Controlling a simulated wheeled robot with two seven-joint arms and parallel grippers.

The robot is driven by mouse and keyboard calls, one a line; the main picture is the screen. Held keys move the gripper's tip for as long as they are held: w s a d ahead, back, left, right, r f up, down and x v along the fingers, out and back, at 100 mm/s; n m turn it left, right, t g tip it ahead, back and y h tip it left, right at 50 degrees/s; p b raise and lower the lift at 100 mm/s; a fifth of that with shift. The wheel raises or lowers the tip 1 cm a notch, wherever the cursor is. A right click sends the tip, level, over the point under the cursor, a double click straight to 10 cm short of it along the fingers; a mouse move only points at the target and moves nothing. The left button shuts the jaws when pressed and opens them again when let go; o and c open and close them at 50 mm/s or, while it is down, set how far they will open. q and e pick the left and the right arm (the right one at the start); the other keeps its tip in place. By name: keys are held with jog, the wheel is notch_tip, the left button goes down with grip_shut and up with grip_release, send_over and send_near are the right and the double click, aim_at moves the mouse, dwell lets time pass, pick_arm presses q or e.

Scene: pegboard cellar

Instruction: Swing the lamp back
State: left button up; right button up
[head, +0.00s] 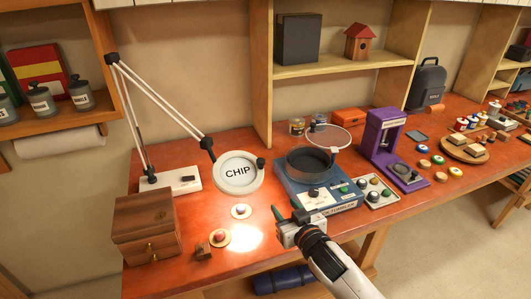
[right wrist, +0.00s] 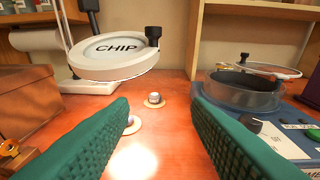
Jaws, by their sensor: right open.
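The lamp is a white magnifier lamp with a round head (head: 238,172) marked CHIP, on a thin jointed arm (head: 160,98) from a white base (head: 170,180) on the red bench. Its head hangs over the bench and lights a patch in front of it. A black knob (head: 261,163) sits on the head's right edge. In the right wrist view the head (right wrist: 114,55) and knob (right wrist: 153,36) are at upper left, beyond my fingers. My right gripper (head: 287,219) is open and empty, in front of and right of the head, apart from it. My left gripper is not in view.
A blue tumbler machine (head: 320,185) stands right of the lamp, with a purple press (head: 388,150) beyond it. A wooden box (head: 147,226) is at the bench's left. Small round pieces on discs (head: 241,211) lie under the lamp. A shelf post (head: 261,75) rises behind.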

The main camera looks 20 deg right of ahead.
jog(key=t+y, duration=0.1)
jog(key=t, duration=0.1)
send_near(263, 164)
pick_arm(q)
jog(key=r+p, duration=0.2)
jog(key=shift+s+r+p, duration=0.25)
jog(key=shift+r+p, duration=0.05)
pick_arm(e)
jog(key=shift+n, duration=0.4)
jog(key=w, duration=0.3)
jog(key=w+a, duration=0.1)
jog(key=w, duration=0.7)
jog(key=shift+w+a+r, duration=0.1)
jog(key=shift+a, duration=0.2)
grip_shut()
